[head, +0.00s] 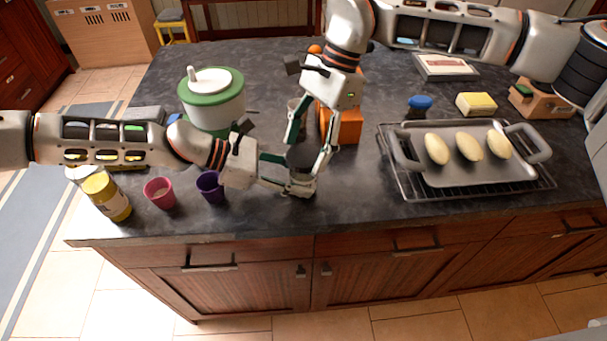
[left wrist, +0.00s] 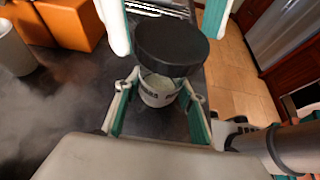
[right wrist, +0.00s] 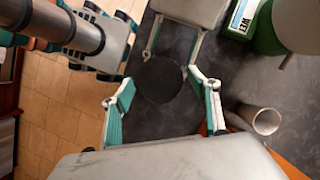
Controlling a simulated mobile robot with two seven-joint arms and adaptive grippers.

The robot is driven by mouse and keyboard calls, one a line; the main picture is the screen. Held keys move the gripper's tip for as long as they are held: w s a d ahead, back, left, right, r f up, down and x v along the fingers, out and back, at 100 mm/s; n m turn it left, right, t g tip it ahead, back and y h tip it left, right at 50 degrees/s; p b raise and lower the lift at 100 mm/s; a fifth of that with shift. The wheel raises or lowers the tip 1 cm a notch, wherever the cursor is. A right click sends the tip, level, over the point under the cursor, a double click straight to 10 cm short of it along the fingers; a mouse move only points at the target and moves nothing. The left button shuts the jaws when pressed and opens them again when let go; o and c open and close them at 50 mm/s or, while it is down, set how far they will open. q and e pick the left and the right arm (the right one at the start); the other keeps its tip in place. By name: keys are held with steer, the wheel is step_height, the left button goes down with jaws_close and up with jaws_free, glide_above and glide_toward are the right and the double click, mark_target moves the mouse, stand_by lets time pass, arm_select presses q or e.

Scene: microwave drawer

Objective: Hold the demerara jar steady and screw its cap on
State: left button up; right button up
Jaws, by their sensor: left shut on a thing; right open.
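The demerara jar (left wrist: 160,92) stands upright on the dark counter near its front edge, a small clear jar with a pale label band. My left gripper (head: 298,184) is shut on its body from the left. A wide black cap (left wrist: 172,47) is on top of the jar; it also shows from above in the right wrist view (right wrist: 160,80). I cannot tell whether its thread is engaged. My right gripper (head: 308,150) points down from above, fingers open on either side of the cap. In the right wrist view its fingers stand clear of the cap.
Pink (head: 160,193) and purple (head: 210,187) cups and a yellow-lidded jar (head: 107,197) stand left, under my left arm. A green-and-white pot (head: 212,98) and an orange box (head: 345,122) are behind. A grey tray (head: 440,176) with pale loaves lies on a rack to the right.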

steer(key=n+h, duration=0.1)
steer(key=n, duration=0.2)
steer(key=n+g, duration=0.1)
steer(key=n, duration=0.2)
steer(key=shift+g+h, duration=0.3)
steer(key=shift+h, duration=0.1)
steer(key=shift+c, duration=0.2)
steer(key=c, duration=1)
steer(key=m+y, duration=0.1)
steer(key=m, duration=0.2)
steer(key=shift+s+d+m+t, duration=0.1)
steer(key=shift+m+t, duration=0.3)
steer(key=m+t, duration=0.1)
steer(key=m, duration=0.1)
steer(key=m+y, duration=0.1)
steer(key=m, duration=0.2)
steer(key=shift+f+t, duration=0.1)
steer(key=shift+t, duration=0.3)
steer(key=m+t, duration=0.1)
steer(key=m, duration=0.3)
steer(key=shift+t, duration=0.4)
steer(key=shift+w+m+t, duration=0.15)
steer(key=shift+m+t, duration=0.4)
steer(key=shift+m, duration=0.9)
steer(key=shift+w+m+t, duration=0.15)
steer(key=shift+m+t, duration=0.4)
steer(key=shift+m, duration=0.9)
